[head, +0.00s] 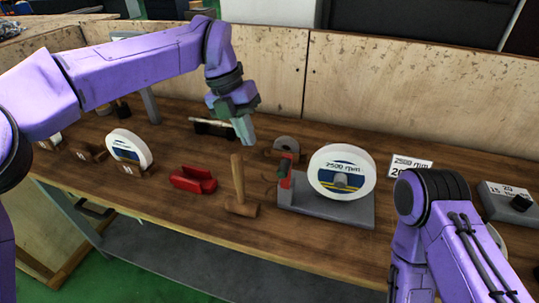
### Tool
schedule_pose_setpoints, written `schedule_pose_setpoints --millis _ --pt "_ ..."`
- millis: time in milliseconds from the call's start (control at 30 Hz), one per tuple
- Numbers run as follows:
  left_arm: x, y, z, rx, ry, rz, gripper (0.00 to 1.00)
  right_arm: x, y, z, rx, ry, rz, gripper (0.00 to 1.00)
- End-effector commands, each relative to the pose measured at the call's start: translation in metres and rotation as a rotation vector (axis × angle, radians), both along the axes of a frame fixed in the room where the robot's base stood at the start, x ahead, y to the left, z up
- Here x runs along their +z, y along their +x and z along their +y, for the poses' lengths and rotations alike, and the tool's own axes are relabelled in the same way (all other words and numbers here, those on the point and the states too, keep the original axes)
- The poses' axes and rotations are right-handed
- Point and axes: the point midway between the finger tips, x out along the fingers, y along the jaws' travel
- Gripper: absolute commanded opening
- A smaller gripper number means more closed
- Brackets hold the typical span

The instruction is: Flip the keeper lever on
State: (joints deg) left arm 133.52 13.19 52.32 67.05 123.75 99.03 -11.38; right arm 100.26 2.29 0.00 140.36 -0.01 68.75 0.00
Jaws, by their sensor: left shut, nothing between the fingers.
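A grey base (325,207) stands on the wooden bench and carries a white wheel (342,162) marked "2500 rpm". My left gripper (249,138) is shut and empty. It points down above the bench, to the left of and higher in the picture than that part, apart from it. My right arm comes in at the lower right; its gripper is out of view.
A wooden mallet (240,207) stands head-down left of the base, with a red holder (193,179) beyond it. Another white wheel (130,147) is at the left. A grey box with a black knob (521,203) sits at the right. Wooden panels (400,90) close the back.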

Motion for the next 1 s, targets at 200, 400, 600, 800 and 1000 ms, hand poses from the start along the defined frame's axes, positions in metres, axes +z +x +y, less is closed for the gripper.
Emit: schedule_pose_setpoints --millis 200,400,600,800,1000 --pt "-0.044 -0.005 -0.013 0.000 0.002 0.002 0.00 0.006 0.000 0.000 0.000 0.000 0.000 0.58" --pt "-0.048 -0.014 -0.042 0.000 0.003 -0.002 0.00 0.017 0.000 0.000 0.000 0.000 0.000 0.58" --pt "-0.051 -0.016 -0.050 0.001 0.001 -0.001 0.00 0.019 0.000 0.000 0.000 0.000 0.000 0.58" --pt "-0.051 -0.016 -0.050 0.001 0.000 -0.001 0.00 0.018 0.000 0.000 0.000 0.000 0.000 0.58" --pt "-0.051 -0.017 -0.047 0.009 0.014 -0.005 0.00 0.018 0.000 0.000 0.000 0.000 0.000 0.58"
